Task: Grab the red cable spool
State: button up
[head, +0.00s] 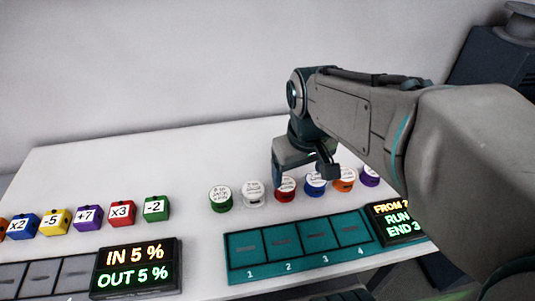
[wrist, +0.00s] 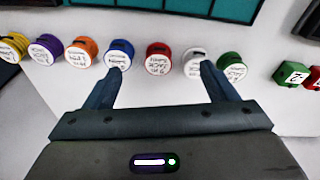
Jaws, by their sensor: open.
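The red cable spool (head: 285,193) stands in a row of spools on the white table, partly hidden behind my gripper (head: 303,170). In the wrist view the red spool (wrist: 158,58) has a white labelled top and lies between the lines of my two fingers, just beyond their tips. My gripper (wrist: 162,70) is open and empty. The blue spool (wrist: 118,53) is close by the left fingertip, and the white spool (wrist: 196,62) is close by the right one. I cannot tell the height of the fingertips above the table.
A green spool (head: 220,199) and an orange spool (head: 344,180) stand in the same row. A teal tray (head: 240,270) with numbered slots lies in front. Coloured cubes (head: 88,217) and a lit display (head: 135,268) are at the left. The table behind the row is clear.

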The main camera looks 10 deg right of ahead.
aim_at(284, 183)
jog(key=w+f+n+g+b, duration=0.25)
jog(key=w+n+b, duration=0.2)
jog(key=w, duration=0.55)
jog(key=shift+t, duration=0.25)
notch_tip(284, 183, down, 9)
jog(key=shift+s+r, duration=0.15)
jog(key=shift+r, duration=0.05)
jog(key=f, duration=0.5)
jog(key=shift+s+a+f, duration=0.1)
jog(key=shift+s+a, duration=0.05)
jog(key=shift+s, duration=0.1)
jog(key=c, duration=1.1)
